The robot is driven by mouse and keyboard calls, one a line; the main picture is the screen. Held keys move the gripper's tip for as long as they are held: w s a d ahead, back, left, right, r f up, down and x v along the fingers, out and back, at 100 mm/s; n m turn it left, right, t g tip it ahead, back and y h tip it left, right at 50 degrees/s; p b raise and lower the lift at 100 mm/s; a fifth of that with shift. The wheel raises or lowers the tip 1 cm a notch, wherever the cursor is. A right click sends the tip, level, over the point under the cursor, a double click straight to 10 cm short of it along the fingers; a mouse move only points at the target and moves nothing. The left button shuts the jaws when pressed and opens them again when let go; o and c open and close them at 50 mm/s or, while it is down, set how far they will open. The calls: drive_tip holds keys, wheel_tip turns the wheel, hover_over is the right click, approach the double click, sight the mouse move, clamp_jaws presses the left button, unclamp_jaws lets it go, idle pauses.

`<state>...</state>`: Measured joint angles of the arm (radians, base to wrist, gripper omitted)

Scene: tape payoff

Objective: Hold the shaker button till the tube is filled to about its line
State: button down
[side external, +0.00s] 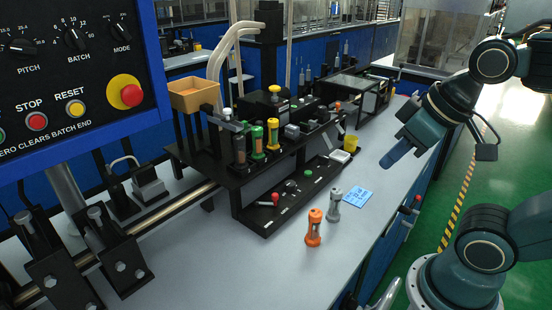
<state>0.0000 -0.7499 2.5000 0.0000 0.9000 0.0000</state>
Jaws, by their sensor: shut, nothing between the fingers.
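My gripper (396,157) is at the right of the side external view, shut and empty, its blue fingers pointing down-left above the grey table. It is apart from the black station. The low black panel (262,215) carries a small green button (308,173), a red-topped lever (275,198) and other small controls; I cannot tell which is the shaker button.
A control box (75,85) fills the upper left.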

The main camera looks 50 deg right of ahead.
drive_tip(key=shift+w, duration=0.1)
idle(0.8)
drive_tip(key=m+t+y, duration=0.1)
drive_tip(key=m+t, duration=0.3)
drive_tip(key=m, duration=0.4)
hover_over(308, 174)
wheel_tip(308, 174, down, 12)
drive_tip(key=shift+s+d+r, duration=0.2)
drive_tip(key=shift+s+d, duration=0.2)
drive_tip(key=shift+f, duration=0.15)
drive_tip(key=shift+f, duration=4.25)
drive_tip(key=shift+f, duration=0.6)
